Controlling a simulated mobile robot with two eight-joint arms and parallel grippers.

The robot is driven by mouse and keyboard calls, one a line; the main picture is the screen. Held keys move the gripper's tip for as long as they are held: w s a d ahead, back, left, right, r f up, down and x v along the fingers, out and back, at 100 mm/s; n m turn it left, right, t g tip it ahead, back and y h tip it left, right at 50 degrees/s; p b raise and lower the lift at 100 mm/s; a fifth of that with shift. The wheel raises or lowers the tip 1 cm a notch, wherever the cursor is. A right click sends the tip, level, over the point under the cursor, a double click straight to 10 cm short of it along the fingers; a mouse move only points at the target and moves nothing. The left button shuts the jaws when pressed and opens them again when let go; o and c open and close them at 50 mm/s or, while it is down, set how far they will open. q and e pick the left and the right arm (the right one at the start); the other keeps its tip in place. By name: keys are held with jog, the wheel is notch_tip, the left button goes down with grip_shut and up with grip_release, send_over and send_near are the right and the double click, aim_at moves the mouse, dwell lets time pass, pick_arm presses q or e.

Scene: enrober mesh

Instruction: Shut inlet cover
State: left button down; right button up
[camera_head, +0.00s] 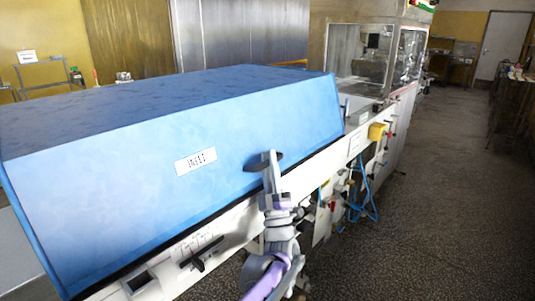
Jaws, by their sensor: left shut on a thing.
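The inlet cover (110,190) is a large blue box-shaped hood with a white label (196,161) on its sloping front. It lies over the white machine body, its lower front edge close along the body with a thin dark line beneath. I cannot tell whether it is fully seated. A dark handle (252,166) sticks out from the cover's front, right of the label. My left gripper (270,162) reaches up from the bottom centre and is shut on this handle, hiding part of it. My right gripper is not in view.
Blue hoses (361,205) and a yellow box (377,131) are right of my arm. A clear-windowed enclosure (360,55) stands behind. The dark floor (445,200) at the right is open.

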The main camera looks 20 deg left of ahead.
pick_arm(q)
jog(key=shift+d+f, duration=0.1)
jog(key=shift+f, duration=0.3)
jog(key=c, duration=1.1)
grip_release()
jog(key=shift+o, duration=0.3)
jog(key=shift+w, duration=0.1)
jog(key=v, duration=1)
jog(key=shift+s+f+p, duration=0.25)
jog(key=shift+f+p, duration=0.05)
jog(key=shift+p, duration=0.1)
